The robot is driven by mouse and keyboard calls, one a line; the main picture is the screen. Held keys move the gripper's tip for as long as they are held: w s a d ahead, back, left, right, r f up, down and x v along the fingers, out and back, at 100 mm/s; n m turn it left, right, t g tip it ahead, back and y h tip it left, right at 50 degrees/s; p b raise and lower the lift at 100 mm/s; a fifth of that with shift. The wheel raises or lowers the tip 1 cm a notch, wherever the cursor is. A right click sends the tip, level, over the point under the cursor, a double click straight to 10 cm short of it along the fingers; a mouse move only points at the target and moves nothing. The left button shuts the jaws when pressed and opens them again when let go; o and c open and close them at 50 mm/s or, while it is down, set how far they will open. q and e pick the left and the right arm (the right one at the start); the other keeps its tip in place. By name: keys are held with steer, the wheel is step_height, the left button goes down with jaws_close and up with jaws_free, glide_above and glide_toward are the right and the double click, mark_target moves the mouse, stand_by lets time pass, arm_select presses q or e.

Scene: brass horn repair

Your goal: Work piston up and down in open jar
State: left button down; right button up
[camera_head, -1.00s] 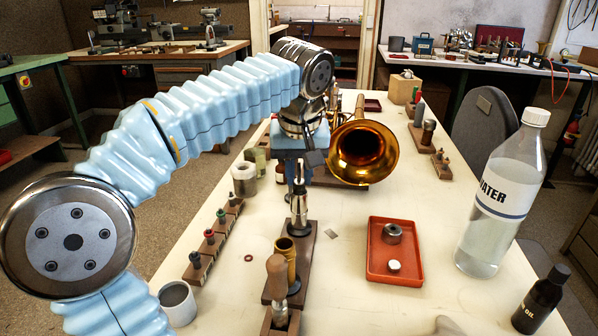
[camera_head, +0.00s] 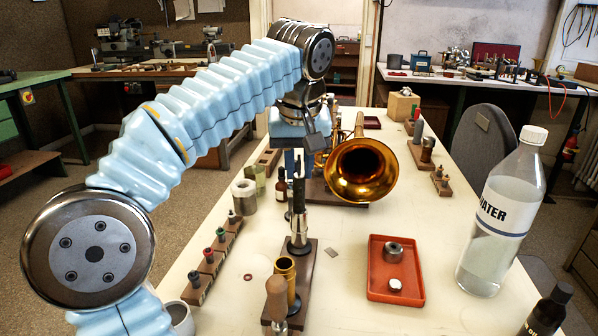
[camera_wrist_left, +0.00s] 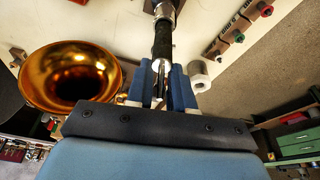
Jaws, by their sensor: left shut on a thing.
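My left gripper (camera_head: 299,178) points down over the bench and is shut on the silver top of a slim upright piston (camera_head: 299,222). Its blue fingers also show in the wrist view (camera_wrist_left: 163,82), one on each side of that top. Below the fingers a dark shaft shows, in line with a silver collar (camera_head: 300,246) on a wooden stand (camera_head: 308,268). The wrist view shows the dark shaft (camera_wrist_left: 163,40) leading to silver metal at the top edge. I cannot tell how deep the piston sits or make out the jar's opening. My right gripper is out of view.
A brass horn (camera_head: 362,170) lies close behind and right. A brass tube (camera_head: 285,268) and a wooden-handled tool (camera_head: 277,297) stand in front. A red tray (camera_head: 377,285), water bottle (camera_head: 497,220) and dark oil bottle (camera_head: 547,312) are right; a rack of small parts (camera_head: 212,262) is left.

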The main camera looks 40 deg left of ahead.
mark_target(299, 174)
arm_select(q)
steer(key=shift+r, duration=2.25)
